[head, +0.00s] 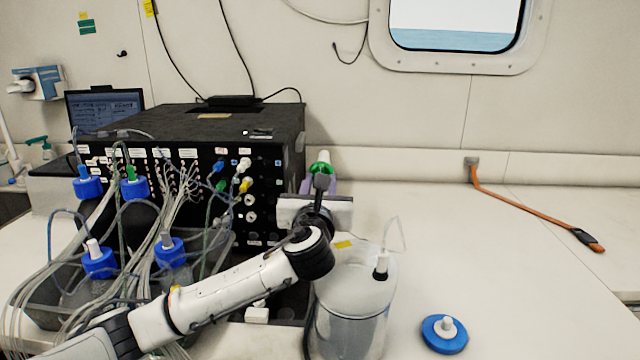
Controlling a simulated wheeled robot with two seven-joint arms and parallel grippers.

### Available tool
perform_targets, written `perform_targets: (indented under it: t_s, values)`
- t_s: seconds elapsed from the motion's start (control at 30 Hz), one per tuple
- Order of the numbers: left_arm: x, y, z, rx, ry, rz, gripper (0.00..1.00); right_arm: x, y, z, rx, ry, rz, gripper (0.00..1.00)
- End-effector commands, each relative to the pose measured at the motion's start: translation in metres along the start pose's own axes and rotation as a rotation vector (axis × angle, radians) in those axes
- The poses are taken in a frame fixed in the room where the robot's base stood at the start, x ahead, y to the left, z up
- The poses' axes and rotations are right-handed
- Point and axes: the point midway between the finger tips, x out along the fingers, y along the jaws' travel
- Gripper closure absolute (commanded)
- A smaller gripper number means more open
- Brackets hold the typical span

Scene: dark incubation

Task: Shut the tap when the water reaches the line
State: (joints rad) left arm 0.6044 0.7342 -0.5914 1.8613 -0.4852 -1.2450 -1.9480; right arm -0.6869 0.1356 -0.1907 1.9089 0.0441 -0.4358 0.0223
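A clear jar (352,325) stands on the bench at the front, right of my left arm. A grey liquid-like band fills its lower part, with an edge slightly below mid-height. I cannot make out a separate marked line. A white fitting with a thin clear tube (382,262) rises from its lid. My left gripper (316,205) is behind the jar, beside the black instrument box. A green and white fitting (320,166) shows just beyond it and may be the tap. My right gripper is out of view.
The black instrument box (215,122) and blue-capped bottles with many tubes (98,262) crowd the left. A blue cap (445,333) lies right of the jar. An orange strap (530,207) lies at the back right. The right bench is otherwise clear.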

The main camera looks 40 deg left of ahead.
Motion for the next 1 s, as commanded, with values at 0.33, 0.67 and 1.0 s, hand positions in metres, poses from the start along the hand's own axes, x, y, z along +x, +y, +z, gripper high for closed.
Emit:
perform_targets:
  t_s: [0.33,0.67,1.0]
  values:
    - [-0.015,-0.001,0.0,-0.001,-0.002,-0.003,0.71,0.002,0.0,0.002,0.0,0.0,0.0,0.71]
    - [-0.079,-0.001,-0.001,-0.002,-0.001,-0.003,0.71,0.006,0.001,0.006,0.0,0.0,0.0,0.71]
    - [-0.103,0.0,0.0,0.0,0.0,0.0,0.71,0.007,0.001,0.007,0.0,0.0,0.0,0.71]
